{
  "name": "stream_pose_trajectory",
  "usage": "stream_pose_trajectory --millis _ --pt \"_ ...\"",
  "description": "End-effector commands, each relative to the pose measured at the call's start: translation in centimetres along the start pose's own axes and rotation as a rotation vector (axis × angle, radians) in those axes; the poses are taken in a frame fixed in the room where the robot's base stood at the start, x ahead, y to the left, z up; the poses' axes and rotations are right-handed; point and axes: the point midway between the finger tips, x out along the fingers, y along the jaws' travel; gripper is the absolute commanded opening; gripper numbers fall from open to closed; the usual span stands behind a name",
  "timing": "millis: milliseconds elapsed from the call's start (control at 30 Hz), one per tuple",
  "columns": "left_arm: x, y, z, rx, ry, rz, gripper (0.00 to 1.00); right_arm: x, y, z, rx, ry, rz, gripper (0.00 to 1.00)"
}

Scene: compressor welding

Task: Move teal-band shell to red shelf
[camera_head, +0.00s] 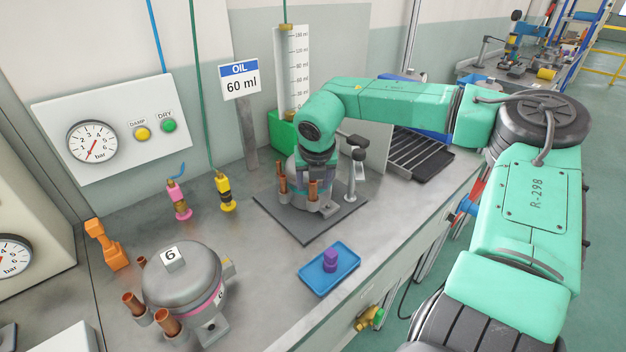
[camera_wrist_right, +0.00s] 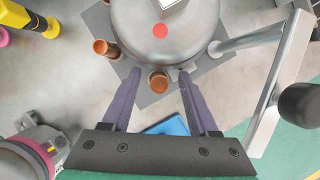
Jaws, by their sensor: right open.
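A grey compressor shell (camera_head: 297,186) stands on a dark square pad (camera_head: 340,222), mostly hidden by my right arm; its band colour is hard to make out. In the right wrist view the shell's domed top (camera_wrist_right: 150,45) has a red dot and a white block. My right gripper (camera_head: 318,170) is above the shell, pointing down. In the wrist view its two fingers (camera_wrist_right: 158,78) are apart, at the shell's edge, with a copper stub (camera_wrist_right: 158,82) between them; I cannot tell whether they touch. A second shell (camera_head: 185,272), marked 6, has a pink band. No red shelf is clearly visible.
A clamp post (camera_head: 352,175) stands close beside the shell. A blue tray (camera_head: 330,268) with a purple piece lies in front. Pink (camera_head: 178,200) and yellow (camera_head: 225,192) connectors and an orange tool (camera_head: 106,244) are to the left. A dark rack (camera_head: 420,153) is at the right.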

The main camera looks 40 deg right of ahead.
Motion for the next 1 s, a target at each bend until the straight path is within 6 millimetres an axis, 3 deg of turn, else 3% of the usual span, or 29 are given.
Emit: stream_pose_trajectory --millis 267,400,433,1000 --pt "-0.02 -0.04 -0.21 -0.001 0.004 -0.001 0.69 0.35 0.02 0.00 0.001 -0.001 0.002 0.60" --pt "-0.02 -0.05 -0.23 -0.001 0.004 -0.001 0.69 0.34 0.02 0.00 0.001 0.000 0.002 0.06" --pt "-0.02 -0.06 -0.23 -0.001 0.004 -0.001 0.69 0.34 0.02 0.00 0.001 0.000 0.002 0.00" --pt "-0.02 -0.07 -0.22 -0.003 0.004 -0.001 0.69 0.31 0.02 0.00 0.001 0.000 0.002 0.00"
